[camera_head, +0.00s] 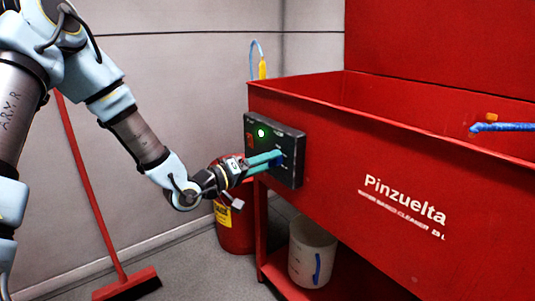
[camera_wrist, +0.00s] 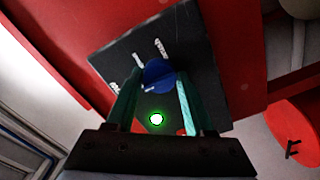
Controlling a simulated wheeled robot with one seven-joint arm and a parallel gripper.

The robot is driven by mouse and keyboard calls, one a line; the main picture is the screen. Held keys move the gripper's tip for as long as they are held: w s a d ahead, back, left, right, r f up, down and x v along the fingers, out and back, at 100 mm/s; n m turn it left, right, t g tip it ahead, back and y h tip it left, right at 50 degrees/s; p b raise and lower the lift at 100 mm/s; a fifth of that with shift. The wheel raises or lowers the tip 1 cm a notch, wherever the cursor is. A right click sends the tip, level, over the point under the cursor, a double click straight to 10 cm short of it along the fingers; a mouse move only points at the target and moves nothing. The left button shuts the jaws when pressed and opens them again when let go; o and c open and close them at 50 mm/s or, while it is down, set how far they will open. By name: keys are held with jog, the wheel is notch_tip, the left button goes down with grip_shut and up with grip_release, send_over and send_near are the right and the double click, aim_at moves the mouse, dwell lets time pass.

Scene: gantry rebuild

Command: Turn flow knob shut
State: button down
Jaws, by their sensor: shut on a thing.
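The flow knob is a round blue knob (camera_wrist: 158,75) with a pale pointer line, on a dark control panel (camera_head: 290,165) fixed to the front of the red washer basin (camera_head: 400,170). My gripper (camera_head: 279,157) has reached the panel from the left. In the wrist view its two teal fingers (camera_wrist: 157,92) stand on either side of the knob and are shut on it. White marks lie on the panel around the knob. A green light (camera_wrist: 156,119) glows on the panel; in the head view it is at the upper left (camera_head: 261,133). The knob is mostly hidden by the fingers in the head view.
A red bin (camera_head: 236,230) stands under my forearm. A white bucket (camera_head: 312,252) sits on the lower shelf. A red broom (camera_head: 100,205) leans at the left wall. A blue hose (camera_head: 500,127) rests in the basin at right. The floor before the bin is clear.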

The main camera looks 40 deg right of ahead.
jog(key=shift+n, duration=0.4)
jog(key=shift+c, duration=1.4)
grip_release()
jog(key=a, duration=1.1)
jog(key=shift+w, duration=0.3)
